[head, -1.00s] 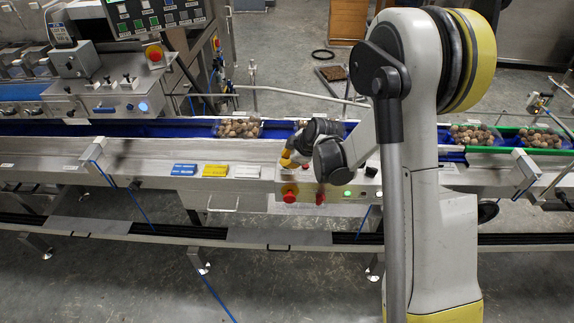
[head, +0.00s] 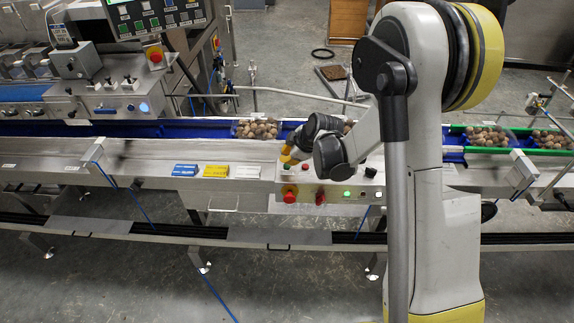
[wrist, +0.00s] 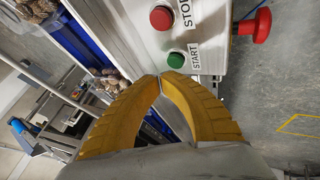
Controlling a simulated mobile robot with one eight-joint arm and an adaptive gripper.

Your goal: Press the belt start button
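The green button (wrist: 176,60) labelled START is on the pale panel in the wrist view. The red STOP button (wrist: 161,18) is beside it. My gripper (wrist: 160,76) has yellow fingers with their tips together and nothing between them. In the wrist view the tips appear just beside the green button, with a small gap in the picture; their height above the panel is hard to tell. In the head view my gripper (head: 287,153) is over the front panel, just above the green button (head: 287,167) and left of the small red one (head: 305,168).
A red emergency knob (wrist: 257,26) sticks out from the panel's front; it also shows in the head view (head: 289,195). Clamshell trays of brown produce, one of them at mid-belt (head: 257,129), stand on the blue belt (head: 180,129) behind. Coloured boxes (head: 215,171) lie left on the ledge.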

